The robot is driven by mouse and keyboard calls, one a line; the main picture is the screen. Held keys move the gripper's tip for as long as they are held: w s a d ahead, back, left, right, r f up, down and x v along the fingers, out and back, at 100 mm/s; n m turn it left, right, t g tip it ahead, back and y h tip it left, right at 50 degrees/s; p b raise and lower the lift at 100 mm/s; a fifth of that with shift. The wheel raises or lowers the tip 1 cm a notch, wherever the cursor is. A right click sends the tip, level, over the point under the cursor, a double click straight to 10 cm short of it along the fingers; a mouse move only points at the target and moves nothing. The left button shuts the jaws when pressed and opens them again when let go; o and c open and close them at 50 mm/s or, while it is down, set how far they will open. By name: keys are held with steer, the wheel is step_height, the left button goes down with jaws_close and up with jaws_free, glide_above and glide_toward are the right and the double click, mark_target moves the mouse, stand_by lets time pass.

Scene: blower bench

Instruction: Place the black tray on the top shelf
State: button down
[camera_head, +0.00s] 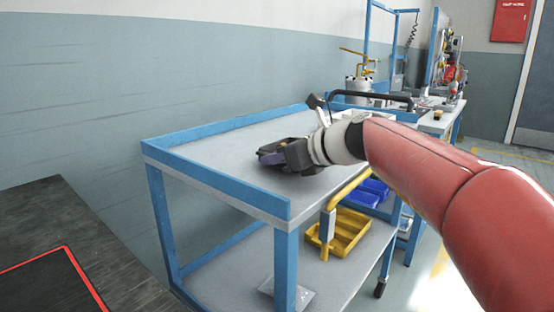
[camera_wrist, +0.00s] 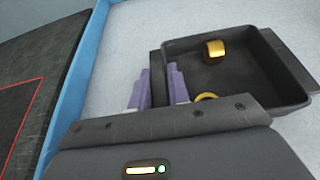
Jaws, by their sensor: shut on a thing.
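The black tray (camera_wrist: 285,62) shows in the wrist view, over the pale top shelf of the blue cart. It holds a gold cylinder-like part (camera_wrist: 215,49) and a gold ring (camera_wrist: 207,97), partly hidden by my gripper. My gripper (camera_wrist: 158,84) has purple fingers shut on the tray's left side wall. In the head view my gripper (camera_head: 271,157) is low over the middle of the top shelf (camera_head: 215,150); the tray is a small dark shape there, mostly hidden. I cannot tell whether the tray touches the shelf.
The cart has raised blue edges (camera_head: 215,182) on its left and front sides. A yellow bin (camera_head: 345,232) sits on the lower shelf, with blue bins (camera_head: 372,190) behind it. A dark table (camera_head: 60,225) stands at left. The left part of the top shelf is clear.

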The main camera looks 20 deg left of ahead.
steer(key=c, duration=1.3)
jaws_free()
steer(key=shift+f, duration=0.1)
steer(key=v, duration=1.2)
steer(key=shift+r, duration=0.2)
steer(key=s+d+f+n+h, duration=0.1)
steer(key=d+f, duration=0.1)
steer(key=s+d+f+n+h, duration=0.1)
steer(key=s+d+f+n, duration=0.1)
steer(key=s+d+f+n+h, duration=0.1)
steer(key=f+n, duration=0.1)
steer(key=shift+s+d+f, duration=0.25)
steer(key=shift+s+d, duration=0.15)
steer(key=s+d+f+n+h, duration=0.3)
steer(key=s+d+f+n, duration=0.2)
steer(key=f, duration=0.1)
steer(key=s+d+f+n+h, duration=0.3)
steer(key=s+d+f+n, duration=0.3)
steer(key=f, duration=0.1)
steer(key=s+d+f+n+h, duration=0.3)
steer(key=s+d+f+n, duration=0.2)
steer(key=d+f+n, duration=0.1)
steer(key=shift+s+f+h, duration=0.25)
steer(key=shift+f+h, duration=0.05)
steer(key=shift+f, duration=0.05)
